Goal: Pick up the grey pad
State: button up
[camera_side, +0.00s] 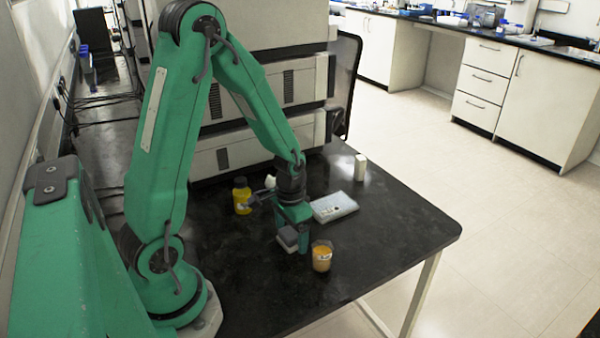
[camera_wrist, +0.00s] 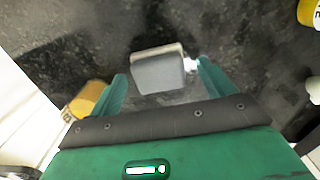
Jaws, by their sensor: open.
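The grey pad (camera_side: 287,238) is a small block with a lighter grey face, low by my gripper over the black table. In the wrist view the grey pad (camera_wrist: 160,73) lies between and slightly beyond the two green fingertips. My gripper (camera_side: 294,243) points down and is open; in the wrist view its fingers (camera_wrist: 161,82) stand either side of the pad. The gap at the left finger is clear; the right finger is close to the pad, and I cannot tell if they touch. Part of the pad is hidden by my gripper in the side view.
A yellow bottle (camera_side: 241,197) stands left. The table's right side is clear.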

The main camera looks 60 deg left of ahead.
jog(key=shift+f, duration=0.35)
jog(key=shift+c, duration=0.2)
jog(key=c, duration=1)
